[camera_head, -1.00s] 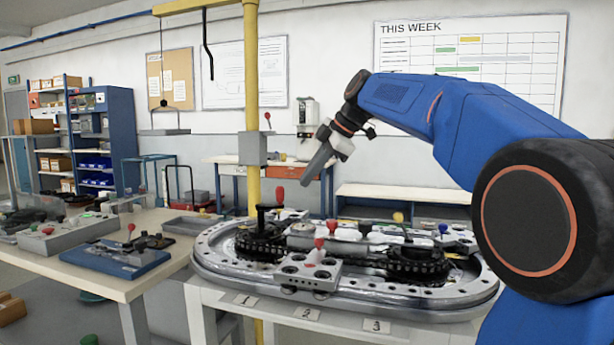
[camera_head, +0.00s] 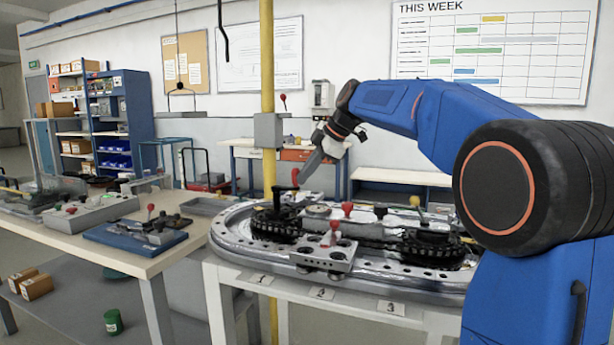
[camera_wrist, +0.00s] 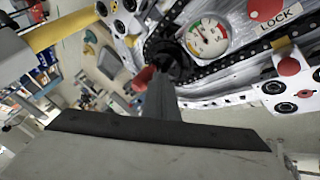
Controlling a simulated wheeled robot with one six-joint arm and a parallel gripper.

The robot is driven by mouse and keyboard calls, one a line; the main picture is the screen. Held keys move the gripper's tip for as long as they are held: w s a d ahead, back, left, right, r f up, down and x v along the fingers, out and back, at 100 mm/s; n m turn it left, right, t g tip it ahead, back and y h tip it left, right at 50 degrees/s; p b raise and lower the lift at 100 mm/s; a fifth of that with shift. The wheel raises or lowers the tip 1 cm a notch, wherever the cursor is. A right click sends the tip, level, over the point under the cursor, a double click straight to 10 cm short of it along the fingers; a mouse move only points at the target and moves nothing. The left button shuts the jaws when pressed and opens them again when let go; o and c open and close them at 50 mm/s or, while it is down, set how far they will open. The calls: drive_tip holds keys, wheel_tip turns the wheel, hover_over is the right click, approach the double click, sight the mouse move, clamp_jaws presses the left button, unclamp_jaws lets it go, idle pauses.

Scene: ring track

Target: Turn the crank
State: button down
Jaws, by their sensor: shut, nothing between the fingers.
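The crank (camera_head: 281,195) is a black arm with an upright red knob (camera_head: 294,177), above the left sprocket of the ring track (camera_head: 225,240). My gripper (camera_head: 302,178) points down and left, with its tip right at the red knob in the head view. Its fingers are together with nothing between them. In the wrist view, the dark fingers (camera_wrist: 163,98) reach up beside the red knob (camera_wrist: 143,78) and the black crank hub (camera_wrist: 170,58). The fingers partly cover the crank, and I cannot tell whether they touch the knob.
A dial gauge (camera_wrist: 207,40) and a LOCK label (camera_wrist: 279,18) lie near the crank. A carriage with a red knob (camera_head: 325,256) sits at the track's front. A yellow post (camera_head: 268,90) stands behind. A side table (camera_head: 150,260) with fixtures is at left.

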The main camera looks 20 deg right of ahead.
drive_tip(key=shift+w+d, duration=0.1)
drive_tip(key=shift+w+d+n+g, duration=0.35)
drive_tip(key=shift+w+n, duration=0.25)
drive_tip(key=shift+w, duration=0.15)
